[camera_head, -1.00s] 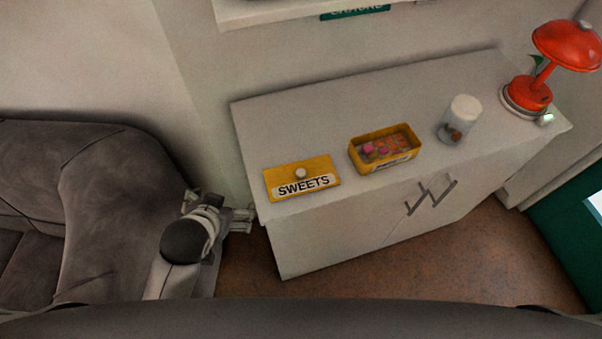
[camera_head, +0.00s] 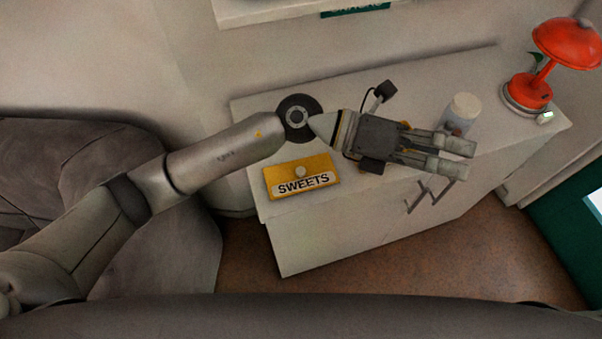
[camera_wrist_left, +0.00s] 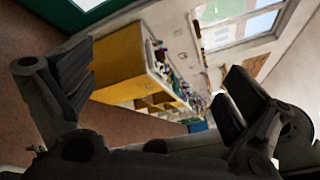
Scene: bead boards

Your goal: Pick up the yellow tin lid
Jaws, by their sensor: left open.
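The yellow tin lid (camera_head: 302,171) lies flat on the left end of the white cabinet's top in the head view. It has a pale round knob and a white label reading SWEETS. My left gripper (camera_head: 468,158) is open and empty, held above the cabinet to the right of the lid, its fingers pointing right, away from the lid. It hides nearly all of the yellow tin that held pink and orange sweets. In the left wrist view my two fingers (camera_wrist_left: 150,95) are spread wide with nothing between them, and the lid does not show. My right gripper is not in view.
A clear jar with a white lid (camera_head: 464,110) stands just beyond my left fingertips. A red lamp (camera_head: 566,45) stands at the cabinet's right end. The cabinet top (camera_head: 440,80) is bare along the back. A grey sofa (camera_head: 190,245) is at left.

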